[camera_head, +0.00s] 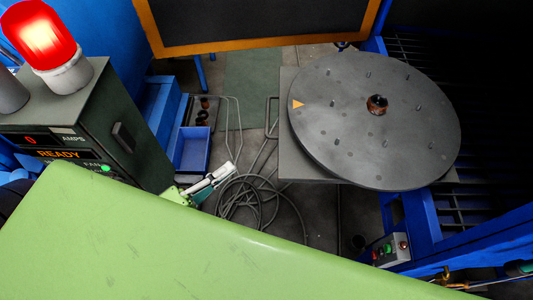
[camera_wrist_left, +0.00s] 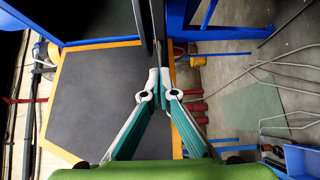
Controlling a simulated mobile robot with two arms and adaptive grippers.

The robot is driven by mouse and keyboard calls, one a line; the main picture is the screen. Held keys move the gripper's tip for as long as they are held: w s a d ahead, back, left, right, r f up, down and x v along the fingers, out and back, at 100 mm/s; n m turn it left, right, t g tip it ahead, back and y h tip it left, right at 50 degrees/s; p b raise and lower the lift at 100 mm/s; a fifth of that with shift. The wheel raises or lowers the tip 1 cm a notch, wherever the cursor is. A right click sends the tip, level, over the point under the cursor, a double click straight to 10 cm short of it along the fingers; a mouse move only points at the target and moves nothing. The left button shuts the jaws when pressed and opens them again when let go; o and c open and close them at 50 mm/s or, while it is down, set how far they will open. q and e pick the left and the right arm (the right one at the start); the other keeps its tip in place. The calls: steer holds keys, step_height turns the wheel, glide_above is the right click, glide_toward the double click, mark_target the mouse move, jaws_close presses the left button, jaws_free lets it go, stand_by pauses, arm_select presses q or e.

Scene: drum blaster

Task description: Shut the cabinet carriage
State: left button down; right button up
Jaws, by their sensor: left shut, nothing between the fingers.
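The carriage (camera_head: 292,168) is a grey square plate that bears a large round grey turntable (camera_head: 335,135) with several pegs, a rusty hub and an orange triangle mark. It stands out in front of the dark cabinet opening (camera_head: 480,110) at the right, with its right part near the blue frame. My left gripper (camera_head: 230,168), white and teal, is left of the carriage and apart from it. In the left wrist view its fingertips (camera_wrist_left: 160,74) are together with nothing between them. My right gripper is not in view.
An orange-edged dark door panel (camera_head: 255,22) stands open at the back. A green control box (camera_head: 125,125) with a lit red lamp (camera_head: 40,35) is at the left. Looped cable (camera_head: 250,200) and a blue bin (camera_head: 193,150) are between box and carriage. My pale green arm fills the lower left.

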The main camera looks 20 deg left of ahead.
arm_select(q)
steer(key=w+d+p, duration=0.2)
steer(key=w+d, duration=0.5)
steer(key=w, duration=0.1)
steer(key=shift+d, duration=0.4)
steer(key=shift+d, duration=0.1)
